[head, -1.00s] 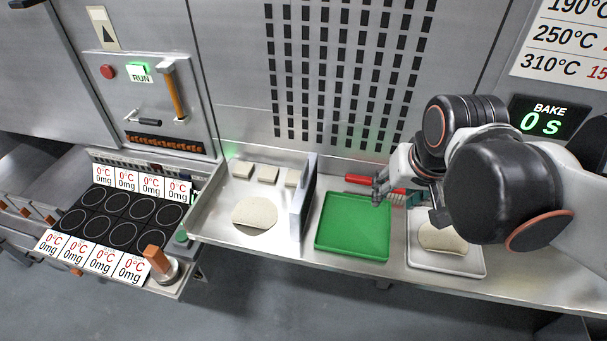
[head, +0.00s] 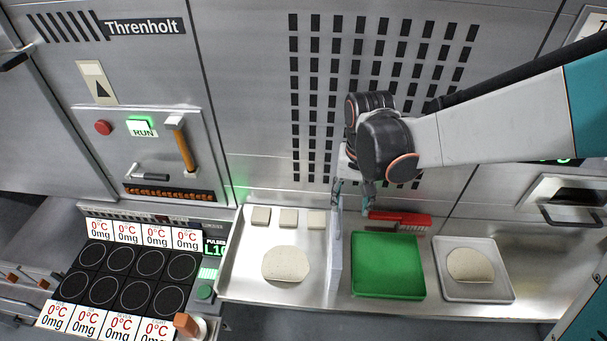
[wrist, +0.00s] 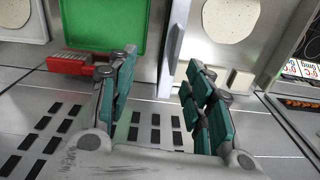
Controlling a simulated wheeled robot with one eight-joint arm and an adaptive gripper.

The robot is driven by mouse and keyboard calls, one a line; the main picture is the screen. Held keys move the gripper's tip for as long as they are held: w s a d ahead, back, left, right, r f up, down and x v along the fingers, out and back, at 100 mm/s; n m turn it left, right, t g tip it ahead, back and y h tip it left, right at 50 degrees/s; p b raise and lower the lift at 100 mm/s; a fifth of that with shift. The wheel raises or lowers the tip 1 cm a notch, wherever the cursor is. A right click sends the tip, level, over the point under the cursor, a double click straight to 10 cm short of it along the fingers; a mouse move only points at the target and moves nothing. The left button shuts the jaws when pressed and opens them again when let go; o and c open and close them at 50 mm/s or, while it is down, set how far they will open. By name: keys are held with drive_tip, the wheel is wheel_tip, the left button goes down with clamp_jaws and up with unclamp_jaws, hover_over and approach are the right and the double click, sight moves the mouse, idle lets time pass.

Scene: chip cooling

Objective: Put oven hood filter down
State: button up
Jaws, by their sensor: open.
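A thin grey panel (head: 336,250) stands upright between the tray of flat pale pieces and the green tray. It may be the oven hood filter, but I cannot tell for certain. In the wrist view the panel (wrist: 175,38) shows edge-on, with its near end close to the gap between my fingertips. My gripper (head: 352,194) is above the back of the counter, close to the panel's upper back end. In the wrist view my gripper (wrist: 160,66) has its teal fingers apart with nothing clamped. Whether a finger touches the panel is unclear.
The green tray (head: 388,265) lies right of the panel, with a red-handled brush-like item (head: 405,221) behind it. A metal tray (head: 237,280) with pale pieces is left. A perforated wall (head: 310,95) rises behind.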

sight(335, 227)
drive_tip(key=a, duration=0.1)
drive_tip(key=a+p, duration=0.1)
drive_tip(key=shift+w+a+r+n, duration=0.1)
drive_tip(key=shift+w+a+n, duration=0.2)
drive_tip(key=shift+n, duration=0.1)
wheel_tip(335, 227, down, 9)
drive_tip(key=b, duration=0.6)
drive_tip(key=shift+s+a, duration=0.1)
drive_tip(key=shift+a, duration=0.05)
drive_tip(key=f+b, duration=0.2)
drive_tip(key=f, duration=0.1)
drive_tip(key=f+b, duration=0.1)
drive_tip(key=f, duration=0.1)
drive_tip(key=shift+s+d+f+b, duration=0.1)
drive_tip(key=shift+s+d+b, duration=0.15)
drive_tip(key=shift+s+b, duration=0.1)
clamp_jaws()
